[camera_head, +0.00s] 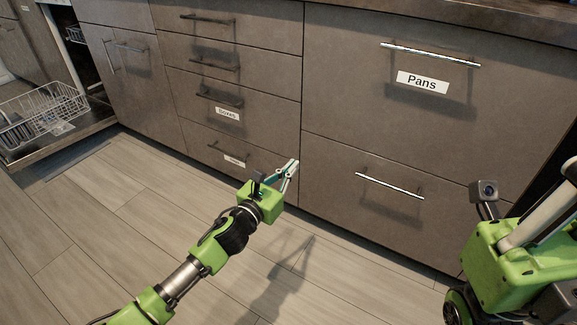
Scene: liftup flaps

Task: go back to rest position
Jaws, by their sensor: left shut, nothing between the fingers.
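My left gripper (291,166) is in the middle of the head view, shut and empty, in front of the lower drawers. Its green arm comes in from the lower left. My right arm shows at the lower right edge, with a green link and a small camera on it; its fingers are out of view. The brown cabinet front (240,75) has several drawers, and those in clear view look closed.
An open dishwasher (60,145) with a wire rack (42,110) stands at the far left, its door lowered. A wide drawer labelled Pans (345,85) is at the right, with another drawer (340,205) below it. The wooden floor (100,225) in front is clear.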

